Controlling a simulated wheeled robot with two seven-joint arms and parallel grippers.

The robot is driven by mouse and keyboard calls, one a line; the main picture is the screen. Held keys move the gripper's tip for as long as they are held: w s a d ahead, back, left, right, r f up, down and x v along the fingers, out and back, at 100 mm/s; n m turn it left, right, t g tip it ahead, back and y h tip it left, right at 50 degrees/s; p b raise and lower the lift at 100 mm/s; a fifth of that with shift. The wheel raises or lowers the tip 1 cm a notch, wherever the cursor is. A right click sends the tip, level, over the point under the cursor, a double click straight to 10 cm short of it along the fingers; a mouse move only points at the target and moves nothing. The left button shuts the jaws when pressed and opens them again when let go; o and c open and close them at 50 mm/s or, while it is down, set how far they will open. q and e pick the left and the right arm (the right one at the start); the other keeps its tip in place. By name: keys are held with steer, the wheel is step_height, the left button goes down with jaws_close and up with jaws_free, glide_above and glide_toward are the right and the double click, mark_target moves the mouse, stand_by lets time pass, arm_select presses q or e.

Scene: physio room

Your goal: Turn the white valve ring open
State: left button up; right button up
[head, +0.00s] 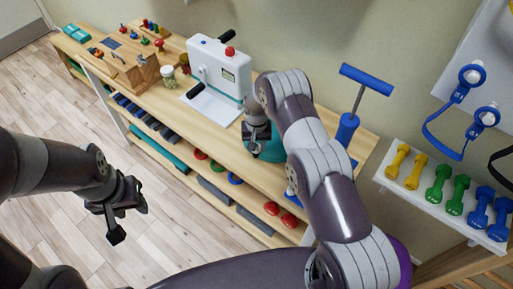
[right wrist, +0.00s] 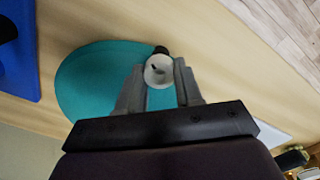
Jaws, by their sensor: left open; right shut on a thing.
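The white valve ring (right wrist: 158,67) shows in the right wrist view, small and round, at the tips of my right gripper (right wrist: 158,90). It sits over a teal rounded base (right wrist: 85,85) on the wooden bench. The gripper is shut on the ring, one finger on each side. In the head view my right gripper (head: 256,138) points down at the teal base (head: 270,154), and the ring is hidden there. How far the ring is turned cannot be told. My left gripper (head: 122,217) is open and empty, low in front of the bench, away from the valve.
A white machine (head: 221,72) with a black handle stands left of the valve. A blue pump-like device (head: 348,128) with a T-handle stands to the right. A small jar (head: 168,77) is further left. A dumbbell rack (head: 385,182) hangs at right. Open floor (head: 60,110) lies left.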

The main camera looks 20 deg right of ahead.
steer(key=shift+w+r, duration=0.1)
steer(key=shift+r, duration=0.05)
steer(key=o, duration=1)
steer(key=shift+o, duration=0.2)
